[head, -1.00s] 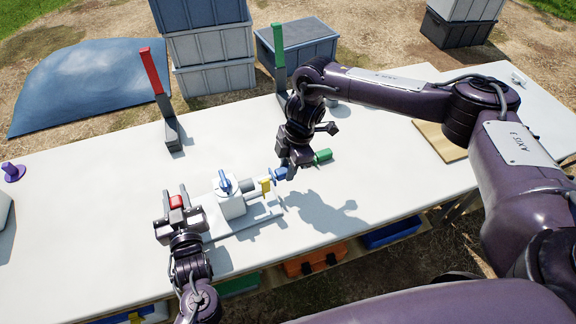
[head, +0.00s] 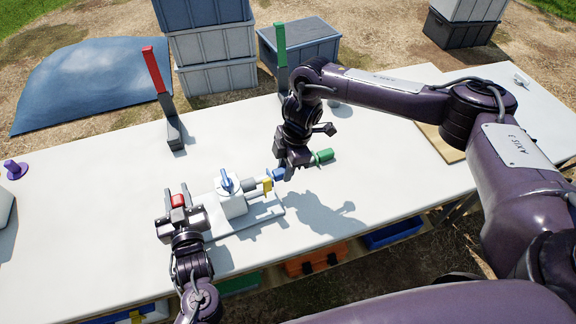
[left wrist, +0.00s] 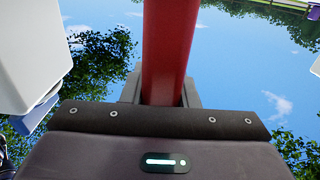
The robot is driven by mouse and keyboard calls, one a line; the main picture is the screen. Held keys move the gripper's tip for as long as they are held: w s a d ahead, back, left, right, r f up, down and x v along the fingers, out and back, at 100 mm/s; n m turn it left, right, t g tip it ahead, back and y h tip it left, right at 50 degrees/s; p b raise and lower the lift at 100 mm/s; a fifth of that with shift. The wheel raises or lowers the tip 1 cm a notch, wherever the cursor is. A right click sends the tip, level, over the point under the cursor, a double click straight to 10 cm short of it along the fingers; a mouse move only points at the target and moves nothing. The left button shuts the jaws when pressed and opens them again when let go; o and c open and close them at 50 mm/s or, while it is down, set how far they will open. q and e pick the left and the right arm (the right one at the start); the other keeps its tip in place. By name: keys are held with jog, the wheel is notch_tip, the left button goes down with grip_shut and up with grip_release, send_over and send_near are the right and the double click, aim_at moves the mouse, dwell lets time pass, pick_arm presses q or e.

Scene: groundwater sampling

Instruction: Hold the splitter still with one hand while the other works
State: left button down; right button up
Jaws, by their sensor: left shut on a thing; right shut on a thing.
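The splitter (head: 232,203) is a white block with a blue lever on top, standing on a pale base plate (head: 262,222) on the table. A grey outlet and a yellow part (head: 267,185) point right from it. My left gripper (head: 178,203) is at its left, shut on a red bar, which also fills the middle of the left wrist view (left wrist: 165,50). My right gripper (head: 288,168) is shut on a piece right of the outlet. A blue end (head: 278,174) shows left of its jaws, a green end (head: 323,155) right. I cannot tell whether the blue end touches the outlet.
A red post (head: 155,70) and a green post (head: 281,47) stand in dark holders at the table's back. A purple knob (head: 14,169) is at the far left. A tan board (head: 440,143) lies at the right. The white table (head: 90,220) is clear left of the splitter.

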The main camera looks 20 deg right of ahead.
aim_at(273, 174)
jog(key=shift+s+a, duration=0.15)
jog(key=shift+a, duration=1.55)
jog(key=o, duration=0.9)
jog(key=shift+o, duration=0.2)
jog(key=v, duration=1.2)
pick_arm(q)
jog(key=c, duration=1.1)
grip_release()
jog(key=shift+o, duration=0.2)
